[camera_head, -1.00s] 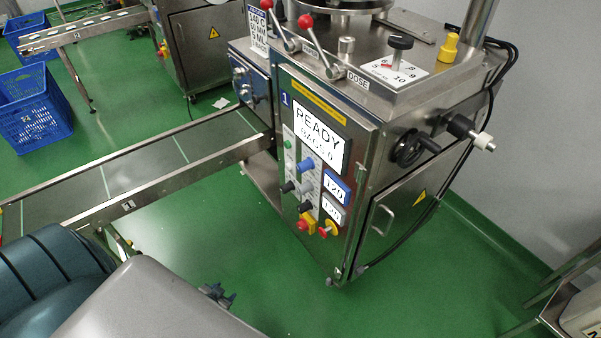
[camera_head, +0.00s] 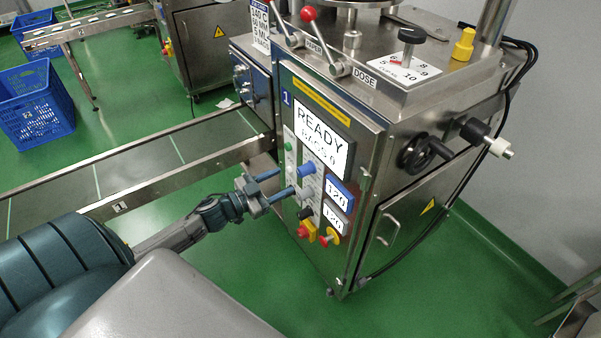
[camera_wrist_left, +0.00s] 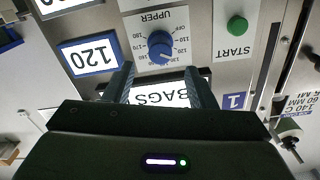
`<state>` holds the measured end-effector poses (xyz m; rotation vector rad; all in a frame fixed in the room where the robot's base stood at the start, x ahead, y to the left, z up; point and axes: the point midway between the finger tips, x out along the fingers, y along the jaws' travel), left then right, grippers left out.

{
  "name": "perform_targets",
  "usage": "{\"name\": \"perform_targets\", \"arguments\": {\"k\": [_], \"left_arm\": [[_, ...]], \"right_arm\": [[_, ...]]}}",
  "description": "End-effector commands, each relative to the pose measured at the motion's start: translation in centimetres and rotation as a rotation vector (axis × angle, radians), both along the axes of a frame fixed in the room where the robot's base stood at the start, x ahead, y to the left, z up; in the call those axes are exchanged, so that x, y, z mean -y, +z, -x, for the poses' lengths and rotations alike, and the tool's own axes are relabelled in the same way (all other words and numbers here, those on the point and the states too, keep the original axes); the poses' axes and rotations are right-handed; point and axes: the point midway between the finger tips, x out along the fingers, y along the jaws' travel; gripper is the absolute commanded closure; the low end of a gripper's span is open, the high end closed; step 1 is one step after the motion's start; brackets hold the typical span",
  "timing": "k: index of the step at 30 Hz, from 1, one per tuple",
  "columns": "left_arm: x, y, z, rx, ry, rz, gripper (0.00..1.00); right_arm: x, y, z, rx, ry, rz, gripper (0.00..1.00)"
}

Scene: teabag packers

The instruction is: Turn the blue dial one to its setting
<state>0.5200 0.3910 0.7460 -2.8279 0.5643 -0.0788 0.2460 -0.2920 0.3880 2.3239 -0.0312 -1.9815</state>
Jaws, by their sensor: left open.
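The blue dial (camera_head: 306,169) sits on the front panel of the steel machine, below the READY screen (camera_head: 322,137) and left of a blue-framed display reading 120 (camera_head: 338,193). In the left wrist view the dial (camera_wrist_left: 160,48) shows upside down, with a numbered scale and the word UPPER around it. My left gripper (camera_head: 281,183) is open in front of the panel, its two fingers pointing at it, left of and slightly below the dial. In the wrist view the fingers (camera_wrist_left: 158,88) lie on either side below the dial, and it is not between their tips. My right gripper is not in view.
A green START button (camera_head: 288,146) is left of the dial. A black knob (camera_head: 305,213), a red-and-yellow switch (camera_head: 306,231) and a red stop button (camera_head: 330,235) sit lower on the panel. A conveyor (camera_head: 120,178) runs from the machine to the left.

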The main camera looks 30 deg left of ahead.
Motion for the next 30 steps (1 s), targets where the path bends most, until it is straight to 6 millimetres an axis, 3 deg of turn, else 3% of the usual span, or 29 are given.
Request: {"name": "perform_targets", "arguments": {"k": [16,29,30], "left_arm": [[2.5,0.2,-6.2,-0.001,0.003,0.001,0.49],[2.9,0.0,-7.0,-0.003,0.002,0.000,0.49],[2.9,0.0,-7.0,-0.003,0.002,0.000,0.57]], "right_arm": [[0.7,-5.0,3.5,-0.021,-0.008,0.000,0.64],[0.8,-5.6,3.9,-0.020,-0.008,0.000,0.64],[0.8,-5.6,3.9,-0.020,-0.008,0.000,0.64]]}}
